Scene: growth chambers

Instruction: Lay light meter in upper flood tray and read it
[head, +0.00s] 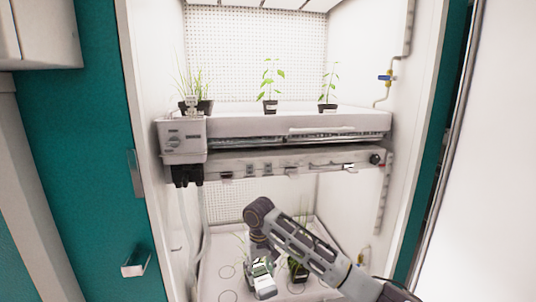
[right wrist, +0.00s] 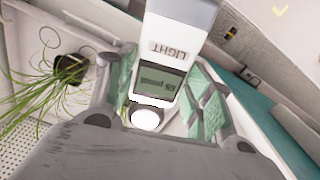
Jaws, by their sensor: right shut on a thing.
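My right gripper (head: 260,268) is low in the chamber, over the lower tray, shut on the light meter (head: 265,288). In the right wrist view the meter (right wrist: 180,18) is white, with "LIGHT" printed upside down, a small lit display and a round white sensor. It sits between the green-padded fingers of the gripper (right wrist: 163,75). The display's digits are too small to read surely. The upper flood tray (head: 300,122) is a white shelf above my gripper, with potted plants on it. My left gripper is not in view.
Grassy seedlings (head: 195,104) and two leafy plants (head: 270,82) (head: 328,85) stand along the upper tray's back. A control box (head: 183,140) sits at its left front corner. The lower tray (head: 215,285) holds a dark pot (head: 298,270) beside my gripper. A light fixture (head: 285,162) hangs between the levels.

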